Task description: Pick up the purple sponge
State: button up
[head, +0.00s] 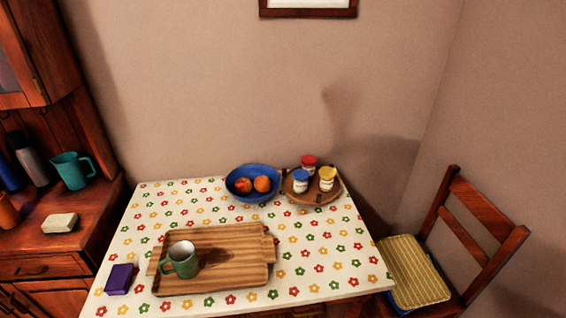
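The purple sponge (119,279) lies on the table's flowered cloth near the front left, in the head view. It is a small block with a dark purple top. It sits just left of the wooden tray (226,239), with a narrow strip of cloth between them. A green mug (181,262) with a pale inside stands on the tray's left part. My gripper is not in view.
A blue bowl (239,194) of fruit and a round brown tray (297,198) with several jars stand at the table's back. A wooden chair (470,235) is at right. A cabinet (50,255) at left holds a teal pitcher (73,172) and a pale block (60,222).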

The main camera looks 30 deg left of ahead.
aim_at(121, 276)
jog(key=u, duration=1.8)
